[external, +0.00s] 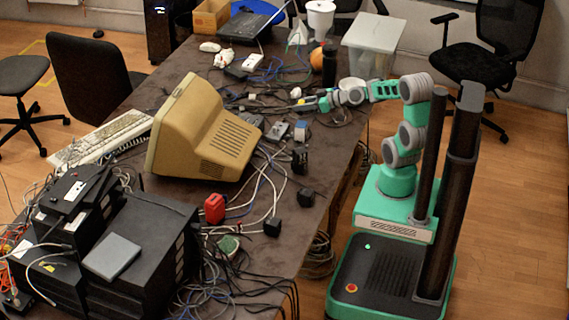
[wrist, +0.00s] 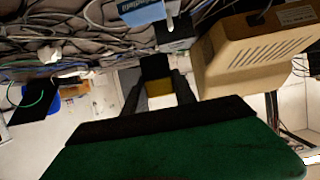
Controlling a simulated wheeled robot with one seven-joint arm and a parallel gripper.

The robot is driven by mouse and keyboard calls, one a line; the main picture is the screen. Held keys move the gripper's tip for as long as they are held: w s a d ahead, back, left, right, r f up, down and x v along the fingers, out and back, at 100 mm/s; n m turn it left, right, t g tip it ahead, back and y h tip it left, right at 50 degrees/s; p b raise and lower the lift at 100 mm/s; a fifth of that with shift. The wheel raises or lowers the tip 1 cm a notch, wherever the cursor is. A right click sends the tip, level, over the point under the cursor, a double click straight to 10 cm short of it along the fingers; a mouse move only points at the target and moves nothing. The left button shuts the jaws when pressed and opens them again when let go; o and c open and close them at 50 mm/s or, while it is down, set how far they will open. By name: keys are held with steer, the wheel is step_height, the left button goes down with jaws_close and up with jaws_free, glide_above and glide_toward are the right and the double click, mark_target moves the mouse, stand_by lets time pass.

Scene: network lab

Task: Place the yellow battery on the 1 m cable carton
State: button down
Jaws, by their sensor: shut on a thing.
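My gripper (wrist: 158,85) is shut on the yellow battery (wrist: 160,88), which shows as a yellow face with a dark part beyond it between the two dark fingers. In the external view my gripper (external: 318,103) is over the cable-strewn table, and the battery there is too small to make out clearly. A blue box with pale lettering (wrist: 140,11) is at the top of the wrist view, apart from the battery. A small blue-and-white box (external: 301,131) stands below my gripper in the external view. I cannot read a 1 m cable label on either.
A beige monitor (external: 200,130) stands to the left of my gripper; it also shows in the wrist view (wrist: 255,55). A dark bottle (external: 329,66) and a translucent bin (external: 373,45) stand behind. Cables and small adapters crowd the table (external: 165,75).

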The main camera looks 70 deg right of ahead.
steer(key=shift+f+b, duration=0.5)
steer(key=shift+f, duration=2.15)
steer(key=c, duration=1)
jaws_free()
steer(key=shift+r, duration=0.2)
steer(key=p+v, duration=0.1)
steer(key=v, duration=1.1)
steer(key=shift+f, duration=0.1)
